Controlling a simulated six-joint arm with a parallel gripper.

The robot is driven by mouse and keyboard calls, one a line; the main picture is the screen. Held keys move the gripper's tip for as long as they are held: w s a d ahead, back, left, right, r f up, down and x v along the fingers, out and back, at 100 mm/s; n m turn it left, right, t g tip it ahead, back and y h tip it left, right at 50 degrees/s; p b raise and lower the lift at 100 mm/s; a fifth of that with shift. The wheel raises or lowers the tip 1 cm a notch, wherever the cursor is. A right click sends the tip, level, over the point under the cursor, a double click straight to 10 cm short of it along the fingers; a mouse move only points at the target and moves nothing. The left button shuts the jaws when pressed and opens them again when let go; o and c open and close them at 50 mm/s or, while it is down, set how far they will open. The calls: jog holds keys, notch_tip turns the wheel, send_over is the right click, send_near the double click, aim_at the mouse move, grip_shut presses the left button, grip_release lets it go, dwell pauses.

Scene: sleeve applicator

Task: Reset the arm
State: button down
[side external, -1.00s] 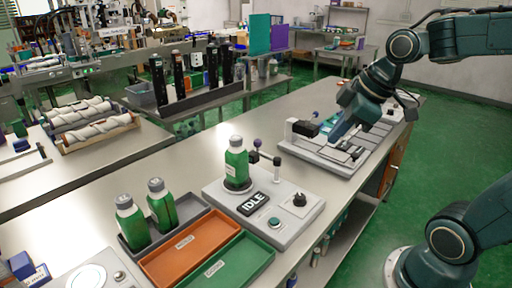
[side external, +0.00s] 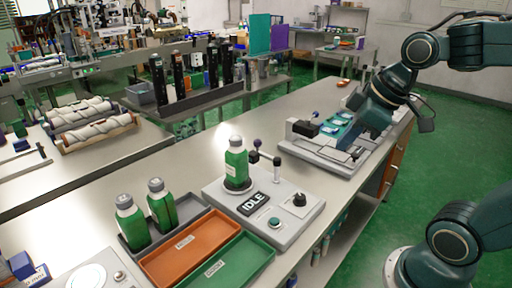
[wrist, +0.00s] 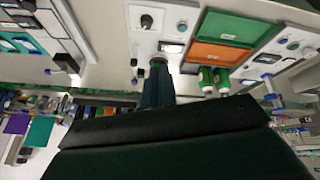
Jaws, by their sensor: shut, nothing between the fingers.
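My gripper (side external: 356,146) hangs at the end of the arm, low over the right side of the grey tray fixture (side external: 318,150) at the far end of the bench. It is shut and holds nothing. In the wrist view its dark teal fingers (wrist: 158,88) lie together, partly covering a bottle behind them. A green bottle with a pale cap (side external: 236,164) stands upright on the applicator station (side external: 219,192), well away from the gripper. The station's sign (side external: 253,203) reads IDLE.
Two green bottles (side external: 130,222) stand in a grey tray beside an orange tray (side external: 190,247) and a green tray (side external: 232,268). Teal and white pieces (side external: 340,118) lie in the fixture. A black clamp (side external: 304,129) stands at its left. The bench's middle is clear.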

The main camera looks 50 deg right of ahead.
jog(key=shift+s+a+f+m, duration=0.1)
jog(key=shift+s+a+m, duration=0.2)
jog(key=shift+s+m, duration=0.5)
jog(key=shift+s+a+f+m, duration=0.1)
jog(key=shift+s+a+m, duration=0.15)
jog(key=shift+s+m, duration=0.6)
jog(key=shift+s+a+f+m, duration=0.1)
jog(key=shift+s+a+m, duration=0.25)
jog(key=shift+s, duration=0.85)
